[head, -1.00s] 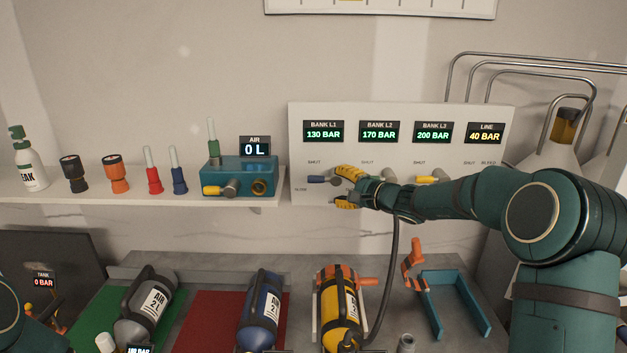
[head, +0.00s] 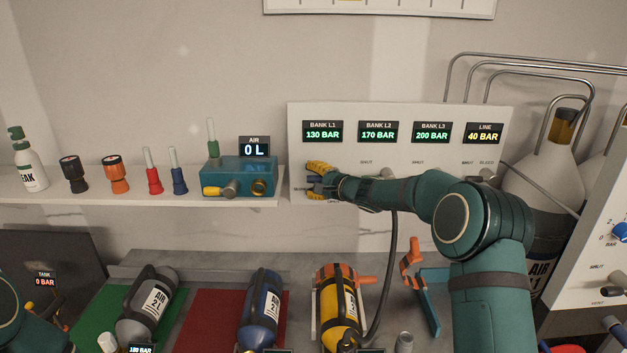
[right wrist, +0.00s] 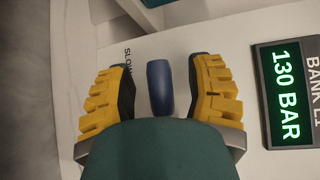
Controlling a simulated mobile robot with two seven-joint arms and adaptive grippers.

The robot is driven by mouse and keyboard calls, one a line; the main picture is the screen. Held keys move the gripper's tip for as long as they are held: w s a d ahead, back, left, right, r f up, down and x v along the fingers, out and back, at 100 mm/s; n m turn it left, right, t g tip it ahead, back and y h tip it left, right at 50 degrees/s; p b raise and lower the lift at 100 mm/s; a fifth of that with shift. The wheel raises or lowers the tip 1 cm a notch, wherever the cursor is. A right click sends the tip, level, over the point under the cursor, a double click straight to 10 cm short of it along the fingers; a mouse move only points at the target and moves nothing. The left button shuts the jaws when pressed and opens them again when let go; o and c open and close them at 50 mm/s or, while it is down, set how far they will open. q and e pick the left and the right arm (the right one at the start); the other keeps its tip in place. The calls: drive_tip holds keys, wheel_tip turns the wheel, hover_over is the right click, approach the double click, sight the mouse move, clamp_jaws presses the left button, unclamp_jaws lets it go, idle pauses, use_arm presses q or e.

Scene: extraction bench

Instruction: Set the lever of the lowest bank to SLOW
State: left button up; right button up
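The Bank L1 display (head: 322,131) reads 130 BAR, the lowest of the three bank readings; Bank L2 (head: 378,132) shows 170 and Bank L3 (head: 431,132) shows 200. In the right wrist view the blue lever (right wrist: 160,88) of Bank L1 lies between the two yellow fingers of my right gripper (right wrist: 164,68), with the SLOW lettering (right wrist: 127,58) beside it. The fingers are apart, with a gap visible on the left side of the lever. In the head view the right gripper (head: 314,181) hides this lever. My left gripper is not clearly in view.
A white panel (head: 300,112) carries the displays and levers. The shelf at left holds a teal air block (head: 240,172) and several fittings. A dark hose (head: 394,235) hangs below my right forearm. Cylinders, including a yellow one (head: 338,305), lie on the bench below.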

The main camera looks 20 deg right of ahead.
clamp_jaws()
drive_tip(key=shift+f+n+g+h, duration=0.3)
drive_tip(key=shift+n, duration=0.1)
drive_tip(key=shift+d+f, duration=0.1)
drive_tip(key=shift+f+n+g+h, duration=0.3)
drive_tip(key=shift+n+g+h, duration=0.1)
drive_tip(key=shift+h, duration=0.1)
drive_tip(key=shift+s+d+f+n+g+h+p, duration=0.1)
drive_tip(key=shift+d+f+n+g+h+p, duration=0.1)
drive_tip(key=shift+f+n+g+h+p, duration=0.4)
drive_tip(key=shift+s+d+f+n+g+h+p, duration=0.1)
drive_tip(key=shift+d+f+n+h+p, duration=0.1)
drive_tip(key=shift+h+p, duration=0.4)
